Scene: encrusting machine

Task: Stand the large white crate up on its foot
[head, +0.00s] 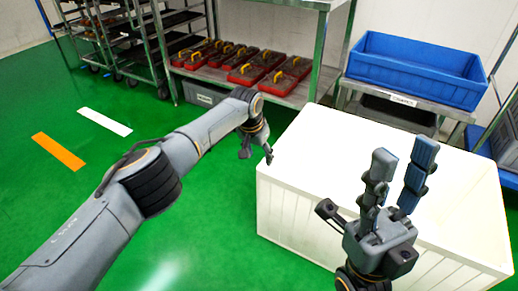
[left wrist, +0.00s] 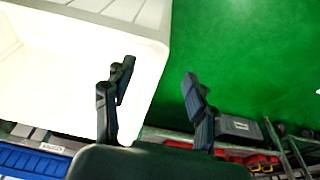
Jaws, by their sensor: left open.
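The large white crate (head: 300,205) stands on the green floor at the right of the head view, its ribbed wall facing me. Its upper side is bright and washed out, so I cannot tell clearly how it is turned. It fills the upper left of the left wrist view (left wrist: 150,55). My left gripper (head: 257,154) is open near the crate's left corner. In the left wrist view its fingers (left wrist: 158,80) sit apart, one in front of the crate, one over floor; contact is unclear. My right gripper (head: 405,155) is open, fingers up, in front of the crate.
A metal rack (head: 320,60) with red trays (head: 255,68) stands behind. A blue bin (head: 415,70) rests on a stand just behind the crate. Rack carts (head: 100,40) stand at the back left. The green floor at left, with orange and white stripes, is clear.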

